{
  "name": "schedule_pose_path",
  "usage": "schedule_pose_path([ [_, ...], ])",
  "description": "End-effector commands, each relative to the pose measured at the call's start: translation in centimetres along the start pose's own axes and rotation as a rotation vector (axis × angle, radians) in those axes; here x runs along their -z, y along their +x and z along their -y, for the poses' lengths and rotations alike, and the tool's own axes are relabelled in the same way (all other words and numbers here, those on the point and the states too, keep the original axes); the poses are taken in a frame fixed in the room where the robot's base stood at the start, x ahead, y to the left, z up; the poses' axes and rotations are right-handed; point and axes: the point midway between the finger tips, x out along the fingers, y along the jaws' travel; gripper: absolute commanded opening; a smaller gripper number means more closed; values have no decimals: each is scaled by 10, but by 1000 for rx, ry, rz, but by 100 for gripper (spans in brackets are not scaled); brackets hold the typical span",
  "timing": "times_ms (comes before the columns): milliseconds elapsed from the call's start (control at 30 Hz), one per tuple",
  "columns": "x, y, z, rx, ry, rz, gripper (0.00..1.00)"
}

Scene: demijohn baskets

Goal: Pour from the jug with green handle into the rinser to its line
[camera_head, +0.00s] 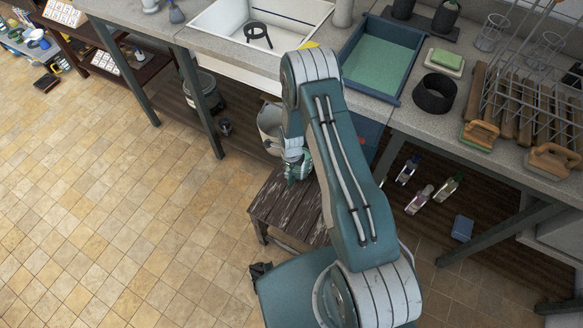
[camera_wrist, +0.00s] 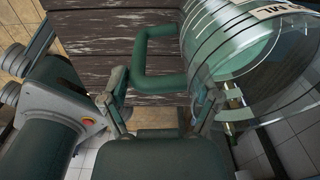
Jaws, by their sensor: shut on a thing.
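The jug (camera_wrist: 218,38) with the green handle (camera_wrist: 150,83) is at the right of the wrist view. It is clear, with dark lines around its wall and a white label; a greenish area shows inside, and I cannot tell whether it is liquid. My gripper (camera_wrist: 160,92) is shut on the green handle, one finger on each side. In the head view my gripper (camera_head: 297,166) is above the wooden stool, and the jug cannot be made out there. I cannot tell for sure which thing is the rinser.
The wooden stool (camera_head: 277,207) stands below my gripper. The bench carries a white sink (camera_head: 225,18), a blue tray (camera_head: 350,75) with a green inside, a dark ring (camera_head: 434,94) and a wire rack (camera_head: 530,95). The tiled floor at left is clear.

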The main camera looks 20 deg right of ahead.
Motion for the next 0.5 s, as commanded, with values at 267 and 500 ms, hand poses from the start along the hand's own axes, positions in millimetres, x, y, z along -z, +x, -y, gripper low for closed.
schedule_pose_path([
  [267, 1, 1, -1, -3, 0, -3, 100],
  [500, 1, 1, -1, -3, 0, -2, 100],
])
